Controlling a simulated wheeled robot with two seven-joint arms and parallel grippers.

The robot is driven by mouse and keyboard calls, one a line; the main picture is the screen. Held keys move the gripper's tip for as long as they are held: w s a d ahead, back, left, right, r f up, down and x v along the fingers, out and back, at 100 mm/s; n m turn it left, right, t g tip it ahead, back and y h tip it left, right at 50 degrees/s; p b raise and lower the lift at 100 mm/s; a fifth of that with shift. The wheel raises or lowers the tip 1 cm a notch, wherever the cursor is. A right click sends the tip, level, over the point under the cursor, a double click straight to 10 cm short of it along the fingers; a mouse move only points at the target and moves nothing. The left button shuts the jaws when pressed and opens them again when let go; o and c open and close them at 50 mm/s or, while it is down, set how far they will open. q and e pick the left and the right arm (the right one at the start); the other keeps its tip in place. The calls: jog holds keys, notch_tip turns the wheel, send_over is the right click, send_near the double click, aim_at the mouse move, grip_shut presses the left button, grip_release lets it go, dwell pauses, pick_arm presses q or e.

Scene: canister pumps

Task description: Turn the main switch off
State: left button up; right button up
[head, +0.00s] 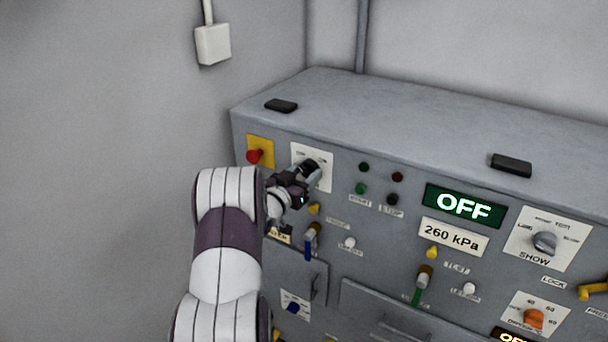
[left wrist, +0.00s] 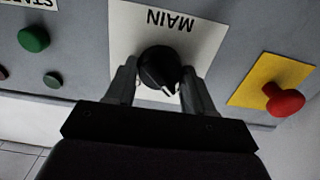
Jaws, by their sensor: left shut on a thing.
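The main switch (left wrist: 160,70) is a black rotary knob on a white plate (left wrist: 205,18) marked MAIN, which appears upside down in the left wrist view. In the head view, the plate (head: 325,158) is on the upper left of the grey control panel, and the knob (head: 309,166) is partly hidden by my gripper. My left gripper (left wrist: 160,88) has one finger on each side of the knob and is shut on it. A pale mark on the knob points down and slightly right in the wrist view. My right gripper is out of view.
A red button (head: 254,156) on a yellow plate sits just left of the switch. Green start (head: 361,188) and black stop (head: 392,199) buttons are to its right. A lit display (head: 464,206) reads OFF above a 260 kPa label (head: 453,238). Valve levers (head: 420,285) project below.

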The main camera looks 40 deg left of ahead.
pick_arm(q)
jog(key=o, duration=1)
jog(key=shift+o, duration=0.2)
jog(key=s+d+b, duration=0.1)
jog(key=s+b, duration=0.1)
jog(key=s, duration=1)
jog(key=shift+s+d, duration=0.2)
jog(key=shift+s, duration=0.1)
